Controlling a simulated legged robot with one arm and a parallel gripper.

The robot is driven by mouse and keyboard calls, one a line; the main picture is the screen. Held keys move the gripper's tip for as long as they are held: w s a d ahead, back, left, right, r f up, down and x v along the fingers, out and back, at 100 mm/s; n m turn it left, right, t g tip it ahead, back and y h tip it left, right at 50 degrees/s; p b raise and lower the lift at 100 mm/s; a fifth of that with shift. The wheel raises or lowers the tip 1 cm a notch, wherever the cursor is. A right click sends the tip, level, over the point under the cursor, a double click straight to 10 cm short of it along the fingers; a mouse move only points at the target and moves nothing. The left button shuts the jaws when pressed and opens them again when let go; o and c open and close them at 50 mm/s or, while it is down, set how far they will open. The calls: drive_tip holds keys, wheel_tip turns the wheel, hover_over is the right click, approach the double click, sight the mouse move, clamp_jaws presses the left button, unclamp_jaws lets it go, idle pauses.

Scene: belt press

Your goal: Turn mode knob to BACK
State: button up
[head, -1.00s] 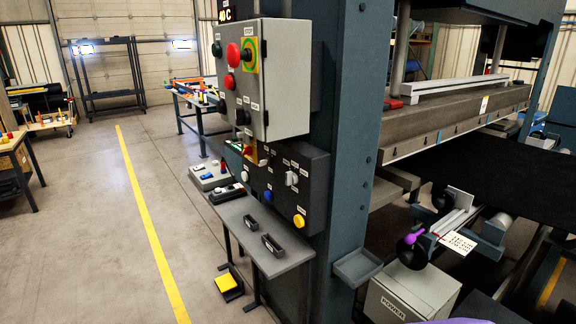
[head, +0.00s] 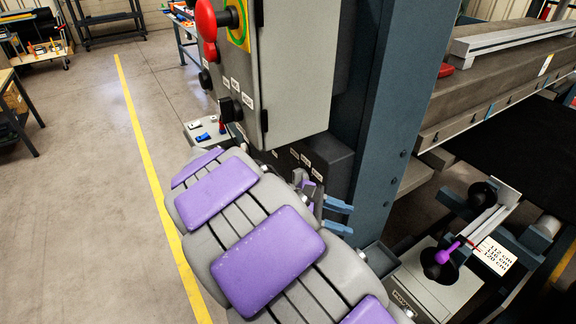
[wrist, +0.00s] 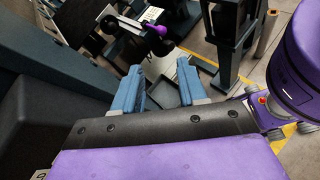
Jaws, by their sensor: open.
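My gripper (head: 340,216) shows in the head view beside the blue-grey press column, its two blue fingers apart. In the wrist view my gripper (wrist: 160,68) is open with nothing between its fingers. A black knob (head: 230,108) sits low on the front of the grey control cabinet (head: 292,75). Below the cabinet is a dark control box (head: 325,160) with small white labels; my arm hides most of its front. The labels are too small to read, so I cannot tell which knob is the mode knob. My gripper is right of the dark box's visible part.
The blue-grey column (head: 385,110) stands close behind my gripper. A red emergency knob (head: 207,22) projects from the cabinet. A purple-handled lever (head: 447,253) is on the right. The floor left of the yellow line (head: 140,150) is mostly clear.

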drive_tip(key=w+a+n+t+h+p, duration=0.2)
drive_tip(key=w+a+n+t, duration=0.3)
drive_tip(key=a, duration=0.7)
drive_tip(key=n+t+p, duration=0.2)
drive_tip(key=n+t, duration=0.3)
approach(294, 173)
drive_tip(key=b+x, duration=0.2)
drive_tip(key=x, duration=0.7)
drive_tip(key=shift+w+d+b, duration=0.1)
drive_tip(key=shift+w+b, duration=0.1)
drive_tip(key=shift+b, duration=0.2)
drive_tip(key=shift+c, duration=0.9)
drive_tip(key=c, duration=0.6)
